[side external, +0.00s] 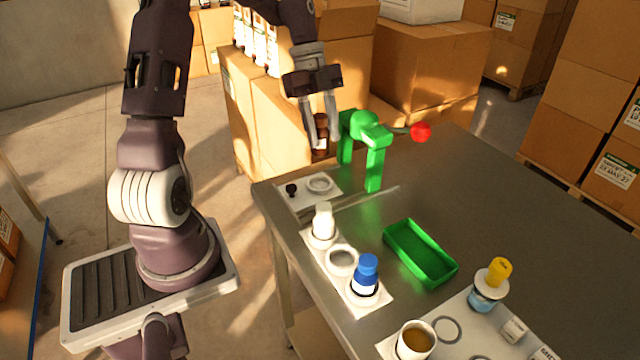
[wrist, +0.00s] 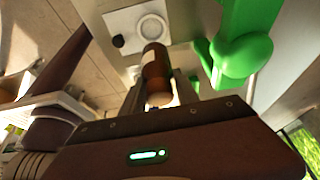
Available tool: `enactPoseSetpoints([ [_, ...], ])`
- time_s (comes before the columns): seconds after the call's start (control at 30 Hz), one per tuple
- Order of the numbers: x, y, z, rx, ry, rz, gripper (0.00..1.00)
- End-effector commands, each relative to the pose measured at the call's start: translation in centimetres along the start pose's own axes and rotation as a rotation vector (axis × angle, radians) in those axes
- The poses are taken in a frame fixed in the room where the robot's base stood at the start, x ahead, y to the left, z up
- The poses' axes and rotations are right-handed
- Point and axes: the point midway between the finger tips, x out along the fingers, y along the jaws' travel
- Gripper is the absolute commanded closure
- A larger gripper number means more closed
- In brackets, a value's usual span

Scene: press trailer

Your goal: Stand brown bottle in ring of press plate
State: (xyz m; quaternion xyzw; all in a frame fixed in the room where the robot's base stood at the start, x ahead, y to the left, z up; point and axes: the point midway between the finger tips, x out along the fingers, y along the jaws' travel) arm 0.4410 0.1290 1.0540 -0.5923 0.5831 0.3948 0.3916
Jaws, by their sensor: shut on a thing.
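My gripper (side external: 320,125) is shut on the brown bottle (side external: 320,147) and holds it upright above the far left part of the table. The bottle also shows in the wrist view (wrist: 155,72), with a pale label on its side. The press plate (side external: 300,195) is a white plate on the table's far left corner. Its ring (side external: 319,184) is grey-white and empty, and it also shows in the wrist view (wrist: 151,29). A black knob (side external: 291,190) stands beside the ring. The bottle is in the air, apart from the ring. The green press (side external: 372,140) stands just right of the bottle.
A red ball (side external: 421,132) ends the press lever. A white-capped bottle (side external: 323,221) and a blue-capped bottle (side external: 366,273) stand in a white rack with an empty ring (side external: 341,261) between. A green tray (side external: 420,270), yellow-capped bottle (side external: 490,285) and cup (side external: 415,341) are nearer.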

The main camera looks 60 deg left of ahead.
Motion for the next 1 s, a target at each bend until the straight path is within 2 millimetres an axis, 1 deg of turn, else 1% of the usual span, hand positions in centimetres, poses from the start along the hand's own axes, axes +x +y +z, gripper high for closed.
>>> enactPoseSetpoints([
  [0.13, 3.3, 0.2, 1.3, 0.014, 0.005, 0.012, 1.00],
  [0.27, 5.3, 0.2, 2.1, 0.014, 0.004, 0.010, 1.00],
  [0.4, 7.9, 0.2, 3.2, 0.013, 0.004, 0.010, 1.00],
  [0.5, 8.8, 0.1, 3.6, 0.013, 0.002, 0.008, 1.00],
  [0.8, 8.9, 0.1, 3.7, 0.013, 0.001, 0.007, 1.00],
  [0.83, 9.0, 0.1, 3.7, 0.013, 0.000, 0.006, 0.62],
  [0.93, 9.0, 0.1, 3.7, 0.013, 0.000, 0.006, 0.42],
  [1.0, 8.9, 0.1, 3.7, 0.013, 0.000, 0.006, 0.42],
])
